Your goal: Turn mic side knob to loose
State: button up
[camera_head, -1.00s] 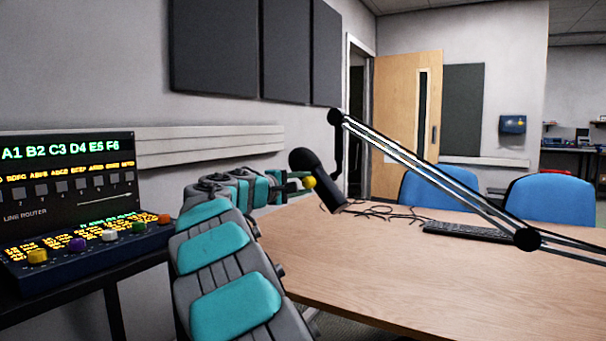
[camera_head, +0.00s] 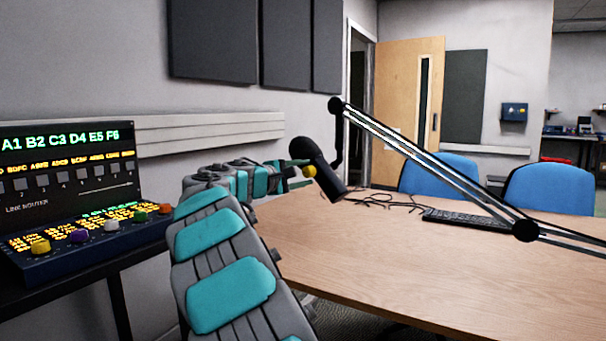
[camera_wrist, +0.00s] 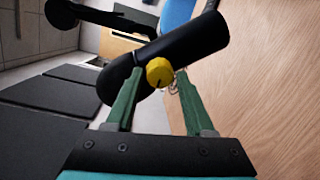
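The black microphone (camera_head: 324,171) hangs tilted from the end of its boom arm (camera_head: 430,165) above the wooden table. A yellow side knob (camera_head: 309,170) sits on the side of the microphone facing my gripper. In the wrist view the yellow knob (camera_wrist: 159,72) has a small dark mark on its lower face, and the black microphone body (camera_wrist: 190,45) runs diagonally behind it. My gripper (camera_wrist: 155,85) has its two green fingers apart, one on each side of the knob, with gaps showing. In the head view my gripper (camera_head: 300,172) is beside the knob, its fingertips partly hidden by it.
The wooden table (camera_head: 400,270) holds a black keyboard (camera_head: 460,219) and loose black cables (camera_head: 370,200). A line router console (camera_head: 75,190) with coloured knobs stands at the left. Blue chairs (camera_head: 548,187) are behind the table.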

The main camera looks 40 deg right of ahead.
jog(key=shift+o, duration=1.1)
jog(key=shift+a, duration=0.1)
jog(key=b+v, duration=0.1)
jog(key=v, duration=0.6)
jog(key=shift+s+a, duration=0.2)
jog(key=shift+a, duration=0.1)
jog(key=s+a+f+m+g+y, duration=0.2)
jog(key=s+a+f+y, duration=0.15)
jog(key=s+f, duration=0.6)
jog(key=s+a+f+m+g+y, duration=0.15)
jog(key=s+f+y, duration=0.25)
jog(key=s+f, duration=0.55)
jog(key=s+a+f+g+y, duration=0.1)
jog(key=s+a+f+y, duration=0.3)
jog(key=s+a+f, duration=0.4)
jog(key=s+a+f+m+g+y, duration=0.1)
jog(key=s+a+f+y, duration=0.4)
jog(key=s+a+f, duration=0.4)
jog(key=s+a, duration=0.6)
jog(key=a, duration=0.2)
jog(key=shift+s+f, duration=0.25)
jog(key=shift+s, duration=0.05)
